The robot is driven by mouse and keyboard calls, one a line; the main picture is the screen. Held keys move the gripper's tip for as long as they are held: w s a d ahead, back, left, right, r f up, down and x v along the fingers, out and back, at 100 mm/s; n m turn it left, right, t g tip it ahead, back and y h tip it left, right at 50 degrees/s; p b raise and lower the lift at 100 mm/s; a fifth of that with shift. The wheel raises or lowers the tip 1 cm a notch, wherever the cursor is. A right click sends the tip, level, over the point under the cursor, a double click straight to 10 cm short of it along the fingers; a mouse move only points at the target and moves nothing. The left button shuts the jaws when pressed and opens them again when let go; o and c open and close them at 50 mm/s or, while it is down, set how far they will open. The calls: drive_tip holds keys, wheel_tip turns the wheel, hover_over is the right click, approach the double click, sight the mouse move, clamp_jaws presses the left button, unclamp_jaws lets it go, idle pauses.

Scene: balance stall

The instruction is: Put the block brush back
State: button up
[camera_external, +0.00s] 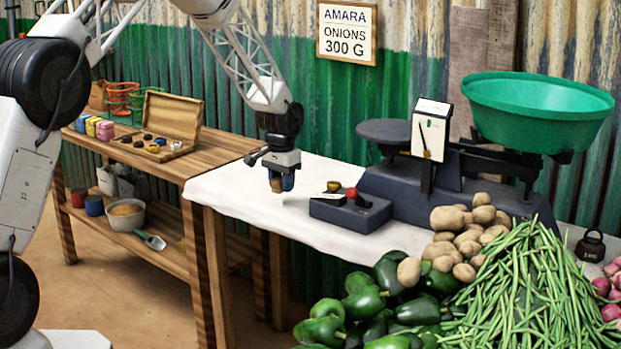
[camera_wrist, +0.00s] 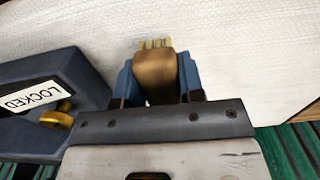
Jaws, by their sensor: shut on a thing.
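My gripper (camera_external: 281,185) is shut on the block brush, just above the white cloth near the table's left part. In the wrist view the brush (camera_wrist: 155,75) shows as a brown block between the blue fingers of my gripper (camera_wrist: 158,80), with pale bristles at its far end. In the external view the fingers mostly hide it. A gap between the brush and the cloth is hard to judge. The dark blue-grey lock box (camera_external: 350,213) sits just right of my gripper; it also shows at the left of the wrist view (camera_wrist: 60,75), with a "LOCKED" label and a brass knob.
The balance scale (camera_external: 455,196) with its green pan (camera_external: 538,115) stands behind the lock box. Potatoes (camera_external: 465,240), peppers (camera_external: 365,300) and green beans (camera_external: 525,290) fill the front right. A wooden shelf (camera_external: 165,170) with an open weight case (camera_external: 172,118) stands left. White cloth (camera_external: 240,195) is bare around my gripper.

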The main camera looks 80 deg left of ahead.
sight(285, 202)
drive_tip(key=shift+w+a, duration=0.4)
drive_tip(key=shift+a, duration=0.1)
drive_tip(key=shift+f, duration=0.1)
drive_tip(key=shift+f, duration=1.7)
drive_tip(key=shift+f, duration=0.15)
drive_tip(key=o, duration=1)
drive_tip(key=shift+c, duration=0.2)
drive_tip(key=shift+r, duration=0.2)
drive_tip(key=shift+r, duration=6)
